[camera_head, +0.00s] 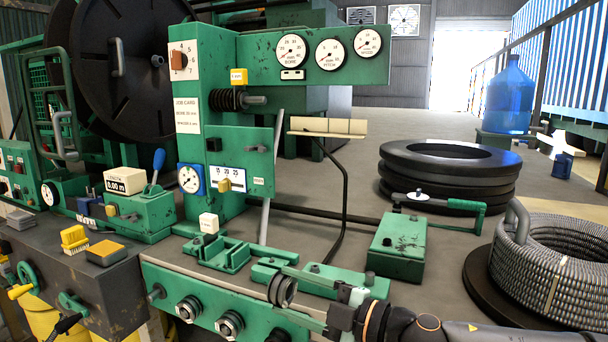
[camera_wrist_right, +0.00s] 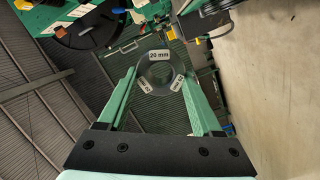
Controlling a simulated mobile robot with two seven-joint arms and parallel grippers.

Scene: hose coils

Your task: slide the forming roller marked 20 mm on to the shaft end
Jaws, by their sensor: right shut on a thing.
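The forming roller (camera_head: 283,290) is a dark grooved ring. In the wrist view the roller (camera_wrist_right: 160,75) shows its ring face with several white labels; the top one reads 20 mm. My right gripper (camera_head: 284,291) is shut on the roller, one green finger on each side, low over the front of the green bench. A grey shaft end (camera_head: 257,100) sticks out to the right from a black ribbed part (camera_head: 226,100) on the green machine column. The held roller is well below and in front of this shaft, apart from it. My left gripper is not in view.
A yellow tag (camera_head: 239,76) sits just above the shaft. The job card (camera_head: 187,115) is on the column. A thin stand with a beige trough (camera_head: 327,127) rises right of the shaft. A green box (camera_head: 397,247) and a hose coil (camera_head: 550,265) are at the right.

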